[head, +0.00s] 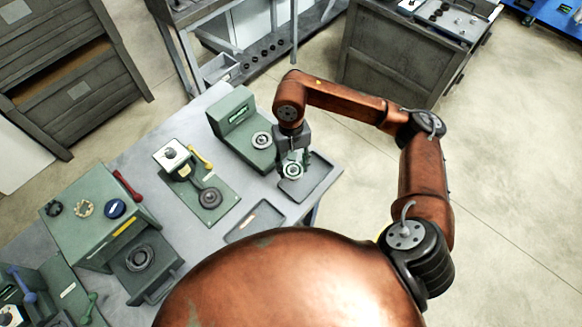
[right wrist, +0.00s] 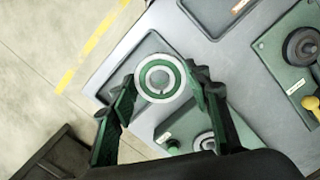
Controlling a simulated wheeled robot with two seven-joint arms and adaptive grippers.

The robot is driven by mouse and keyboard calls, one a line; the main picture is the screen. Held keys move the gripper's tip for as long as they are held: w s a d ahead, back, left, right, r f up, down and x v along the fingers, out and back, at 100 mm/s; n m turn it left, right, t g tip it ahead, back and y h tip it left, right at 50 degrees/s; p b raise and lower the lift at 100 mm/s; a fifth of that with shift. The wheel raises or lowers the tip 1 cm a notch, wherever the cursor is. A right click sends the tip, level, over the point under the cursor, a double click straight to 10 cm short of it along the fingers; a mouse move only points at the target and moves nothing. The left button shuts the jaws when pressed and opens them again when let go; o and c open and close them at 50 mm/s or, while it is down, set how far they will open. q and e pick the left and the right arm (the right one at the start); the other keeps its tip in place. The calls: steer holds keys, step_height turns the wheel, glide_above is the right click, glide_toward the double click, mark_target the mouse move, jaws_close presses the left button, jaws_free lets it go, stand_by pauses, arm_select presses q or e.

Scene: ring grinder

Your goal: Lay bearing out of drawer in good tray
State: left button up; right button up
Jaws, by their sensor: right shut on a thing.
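My right gripper (head: 292,160) is shut on a pale, ring-shaped bearing (head: 292,171) at the right end of the table. In the right wrist view the bearing (right wrist: 160,78) sits between the tips of the two green fingers (right wrist: 162,92). It overlaps a shallow grey tray (head: 318,178), near that tray's side; I cannot tell whether it touches it. The tray also shows in the right wrist view (right wrist: 118,62). The drawer (head: 150,280) of the green cabinet stands open at the left, with a dark ring part in it. My left gripper is out of view.
A second tray (head: 252,226) with an orange label lies nearer me. A green device (head: 232,112) with a display and a ring on its base stands beside the gripper. A green plate fixture (head: 210,198) with a yellow-handled lever is left of it. Floor is beyond the table's right edge.

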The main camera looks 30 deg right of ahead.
steer(key=m, duration=0.2)
steer(key=s+m, duration=0.1)
steer(key=m, duration=0.1)
steer(key=s+m, duration=0.1)
steer(key=m, duration=0.1)
steer(key=shift+s+a+r+m+y, duration=0.1)
steer(key=shift+a+r+m+y, duration=0.2)
steer(key=shift+y, duration=0.1)
steer(key=m, duration=0.4)
steer(key=m+t+p, duration=0.3)
steer(key=m, duration=1.5)
glide_above(306, 176)
steer(key=s, duration=0.1)
steer(key=f, duration=0.7)
steer(key=shift+s+a+f, duration=0.15)
steer(key=shift+a+f, duration=0.2)
steer(key=shift+f, duration=0.05)
steer(key=shift+w+d+f+p, duration=0.15)
steer(key=shift+w+d+f, duration=0.05)
steer(key=shift+f, duration=0.15)
steer(key=shift+w+d+f+p, duration=0.15)
steer(key=shift+f, duration=0.2)
step_height(306, 176, down, 3)
steer(key=shift+w+p, duration=0.1)
steer(key=shift+p, duration=0.35)
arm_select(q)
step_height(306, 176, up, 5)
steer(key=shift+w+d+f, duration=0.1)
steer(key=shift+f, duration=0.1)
